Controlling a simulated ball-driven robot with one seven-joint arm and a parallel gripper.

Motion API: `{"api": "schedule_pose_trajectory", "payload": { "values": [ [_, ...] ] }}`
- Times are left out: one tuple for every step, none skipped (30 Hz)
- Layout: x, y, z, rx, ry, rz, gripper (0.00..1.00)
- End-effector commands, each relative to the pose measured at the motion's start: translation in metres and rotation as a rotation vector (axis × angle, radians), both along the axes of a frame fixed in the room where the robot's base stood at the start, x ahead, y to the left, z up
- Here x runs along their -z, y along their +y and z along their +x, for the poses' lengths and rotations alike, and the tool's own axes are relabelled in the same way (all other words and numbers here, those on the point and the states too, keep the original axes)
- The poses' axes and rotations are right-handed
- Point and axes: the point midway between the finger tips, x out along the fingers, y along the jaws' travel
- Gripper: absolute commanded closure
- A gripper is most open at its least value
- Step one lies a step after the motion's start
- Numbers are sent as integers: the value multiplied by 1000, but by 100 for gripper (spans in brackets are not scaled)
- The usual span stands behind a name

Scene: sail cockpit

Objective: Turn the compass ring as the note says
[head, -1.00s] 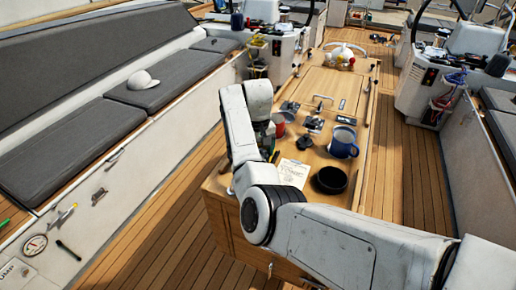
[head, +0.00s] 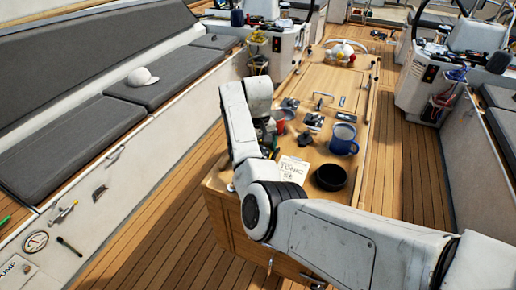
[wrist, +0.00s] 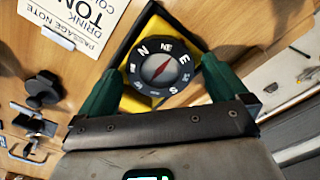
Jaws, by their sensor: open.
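A compass (wrist: 160,68) with a black ring and a red needle on a white dial sits on a yellow and black square base (wrist: 140,102) in the wrist view. The ring's white letters show N at the upper left, NE at the top and E at the upper right. My gripper (wrist: 166,66) is open, its green fingers on the left and right of the ring; I cannot tell whether they touch it. The note (head: 288,168) lies on the wooden table in the head view. My arm hides the compass there.
Dark fittings lie behind the note. Grey-cushioned benches (head: 60,140) run along the left. Wooden deck (head: 405,190) is clear right of the table.

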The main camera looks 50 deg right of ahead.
Motion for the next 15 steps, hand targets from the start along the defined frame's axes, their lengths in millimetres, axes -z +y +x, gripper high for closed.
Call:
{"api": "schedule_pose_trajectory", "payload": {
  "values": [
    [-3, 0, 0, 0, -1, 0, 0],
    [-5, 0, 0, 0, -1, 0, 0],
    [-10, 0, 0, 0, -2, -1, 0],
    [-14, 0, 0, 1, -2, -1, 0],
    [-18, 0, 0, 1, -2, -2, 0],
    [-25, -1, 1, 1, -2, -2, 0],
    [-31, -1, 1, 0, -2, -2, 0],
    [-35, 0, 1, 0, -2, -2, 0],
    [-42, -1, 1, 0, -4, -3, 0],
    [-49, -1, 1, 0, -4, -3, 0],
    [-54, -1, 1, 0, -5, -2, 0],
    [-62, -1, 1, 1, -4, -1, 0],
    [-68, -1, 1, 1, -4, -1, 0],
    [-73, -1, 1, 0, -4, -1, 0],
    [-80, -1, 1, 0, -4, -1, 0]
  ]
}}
